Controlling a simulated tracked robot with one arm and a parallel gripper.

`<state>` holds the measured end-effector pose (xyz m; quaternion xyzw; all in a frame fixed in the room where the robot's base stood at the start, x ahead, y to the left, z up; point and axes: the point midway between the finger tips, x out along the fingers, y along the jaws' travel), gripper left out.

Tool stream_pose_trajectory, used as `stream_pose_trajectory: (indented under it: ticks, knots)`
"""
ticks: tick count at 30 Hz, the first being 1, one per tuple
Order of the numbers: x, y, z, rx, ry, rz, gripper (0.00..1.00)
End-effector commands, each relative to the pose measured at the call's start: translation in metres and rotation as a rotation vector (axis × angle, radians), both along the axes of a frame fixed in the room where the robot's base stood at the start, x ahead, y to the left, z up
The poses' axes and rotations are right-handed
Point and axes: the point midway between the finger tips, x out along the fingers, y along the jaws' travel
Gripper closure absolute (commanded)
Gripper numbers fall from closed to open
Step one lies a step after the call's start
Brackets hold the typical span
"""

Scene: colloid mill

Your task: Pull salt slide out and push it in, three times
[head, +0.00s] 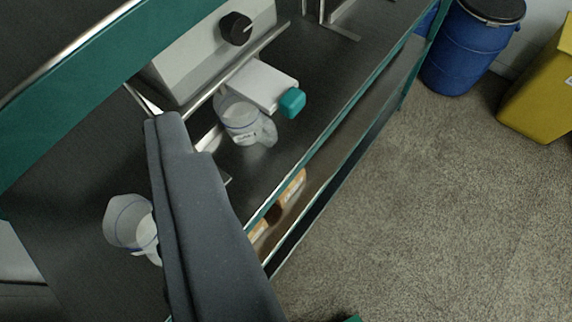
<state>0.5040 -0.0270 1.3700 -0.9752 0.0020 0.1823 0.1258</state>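A white slide (262,84) with a teal end knob (292,103) sticks out from the front of the grey machine (195,60). I cannot read a label that tells whether this is the salt slide. A clear jug (242,122) with a small label stands below and beside it. My gripper (166,122) is a long dark grey shape that rises from the bottom of the view. Its tip is left of the white slide and apart from the teal knob. It hides part of the machine front and bench. I cannot see a gap between its fingers.
A second clear jug (128,222) stands at the left, partly hidden by my gripper. A black dial (236,28) is on the machine. Orange items (292,188) lie on the lower shelf. A blue drum (468,48) and yellow bin (540,95) stand at the back right. The right floor is clear.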

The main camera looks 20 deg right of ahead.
Motion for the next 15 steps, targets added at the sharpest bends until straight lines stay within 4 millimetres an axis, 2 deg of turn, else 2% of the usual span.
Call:
stream_pose_trajectory:
  ticks: [1,3,6,9,12,15]
  knots:
    - [0.013,-0.017,-0.028,0.129,0.074,-0.029,0.47]
    - [0.026,-0.037,-0.068,0.341,0.173,-0.074,0.47]
    - [0.035,-0.060,-0.123,0.665,0.307,-0.149,0.47]
    - [0.038,-0.081,-0.163,0.998,0.411,-0.232,0.47]
    - [0.036,-0.099,-0.195,1.339,0.499,-0.314,0.47]
    - [0.033,-0.120,-0.213,1.689,0.560,-0.384,0.47]
